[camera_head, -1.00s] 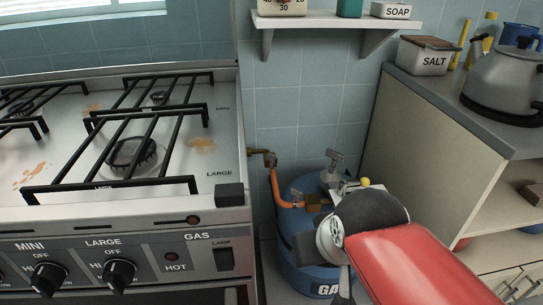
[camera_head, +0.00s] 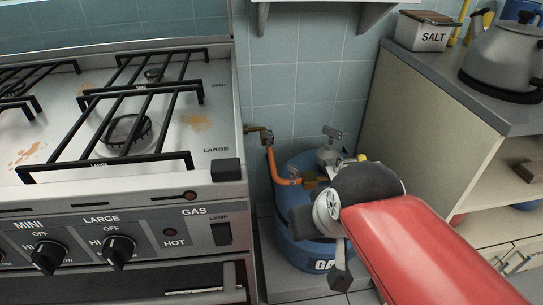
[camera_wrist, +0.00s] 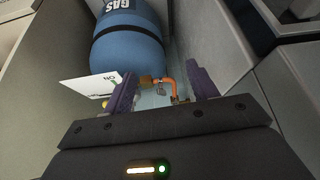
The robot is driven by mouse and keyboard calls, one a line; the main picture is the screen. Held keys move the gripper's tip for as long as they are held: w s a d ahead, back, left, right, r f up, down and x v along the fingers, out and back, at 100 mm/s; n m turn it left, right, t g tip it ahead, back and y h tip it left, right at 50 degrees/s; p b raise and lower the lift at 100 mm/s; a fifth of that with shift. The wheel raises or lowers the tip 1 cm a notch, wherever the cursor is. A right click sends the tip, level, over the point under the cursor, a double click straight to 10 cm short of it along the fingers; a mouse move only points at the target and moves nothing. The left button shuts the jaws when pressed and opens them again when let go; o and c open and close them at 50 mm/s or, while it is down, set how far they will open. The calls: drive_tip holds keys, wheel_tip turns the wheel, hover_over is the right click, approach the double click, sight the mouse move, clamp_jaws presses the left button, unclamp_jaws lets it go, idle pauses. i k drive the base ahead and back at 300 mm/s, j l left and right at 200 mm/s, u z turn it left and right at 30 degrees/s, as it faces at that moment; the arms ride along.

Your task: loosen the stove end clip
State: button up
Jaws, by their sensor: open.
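An orange hose (camera_head: 278,168) runs from a brass fitting on the stove's right side to the blue gas bottle (camera_head: 300,230). The stove end clip (camera_head: 267,139) is a small metal piece at the hose's upper end, too small to tell how tight it is. In the wrist view the orange hose (camera_wrist: 169,68) and its metal end fitting (camera_wrist: 180,99) show between or beyond the purple fingers of my gripper (camera_wrist: 162,82). The fingers are apart and hold nothing visible. In the head view my arm hides the gripper's fingertips and part of the bottle.
The stove (camera_head: 120,170) stands left and a cabinet (camera_head: 425,130) right, leaving a narrow gap with the bottle on its floor. A grey valve handle (camera_head: 332,134) rises above the bottle. A white card (camera_wrist: 90,90) is beside one finger. A kettle (camera_head: 508,65) stands on the cabinet.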

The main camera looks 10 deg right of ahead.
sight(270, 137)
drive_tip(key=i+l+z, duration=0.55)
drive_tip(key=l+z, duration=0.2)
